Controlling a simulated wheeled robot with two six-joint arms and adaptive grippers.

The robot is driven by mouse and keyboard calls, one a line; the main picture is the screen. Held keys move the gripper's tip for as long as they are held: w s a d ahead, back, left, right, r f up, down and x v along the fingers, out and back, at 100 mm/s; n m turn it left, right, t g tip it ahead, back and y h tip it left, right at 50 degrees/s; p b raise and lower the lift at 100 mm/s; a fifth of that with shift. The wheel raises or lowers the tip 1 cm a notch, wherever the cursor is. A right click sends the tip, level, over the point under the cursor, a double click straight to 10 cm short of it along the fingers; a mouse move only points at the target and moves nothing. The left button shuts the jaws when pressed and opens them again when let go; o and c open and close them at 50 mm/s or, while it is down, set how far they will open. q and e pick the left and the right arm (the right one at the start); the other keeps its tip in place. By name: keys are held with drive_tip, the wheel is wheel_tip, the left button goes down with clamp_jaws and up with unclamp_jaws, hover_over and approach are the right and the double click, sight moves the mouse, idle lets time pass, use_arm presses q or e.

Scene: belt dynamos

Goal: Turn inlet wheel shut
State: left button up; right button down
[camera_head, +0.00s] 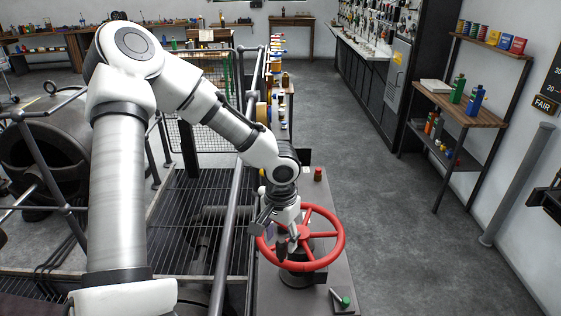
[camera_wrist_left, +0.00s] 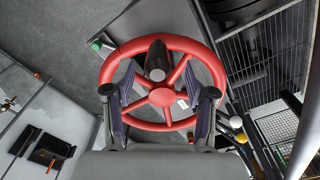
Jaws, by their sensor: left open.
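The inlet wheel (camera_head: 339,250) is a red spoked handwheel lying roughly flat on a post on a grey plinth (camera_head: 322,200). It also shows in the left wrist view (camera_wrist_left: 164,97), with a dark upright handle (camera_wrist_left: 157,62) at its rim. My left gripper (camera_head: 290,243) is over the wheel's left part in the head view. In the left wrist view its two fingers (camera_wrist_left: 158,105) stand wide apart, one on each side of the hub. I cannot tell whether they touch the wheel. My right gripper is not in view.
A red knob (camera_head: 318,174) and a green-tipped lever (camera_head: 343,300) sit on the plinth near the wheel. A grey railing (camera_head: 231,225) runs along its left side, beside a floor grating (camera_head: 185,205). A wooden shelf (camera_head: 470,112) stands at the right. The floor between is clear.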

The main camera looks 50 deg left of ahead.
use_arm(q)
wheel_tip(320, 180, up, 8)
drive_tip(key=shift+f, duration=0.25)
drive_tip(key=shift+a, duration=0.1)
drive_tip(key=shift+f, duration=0.1)
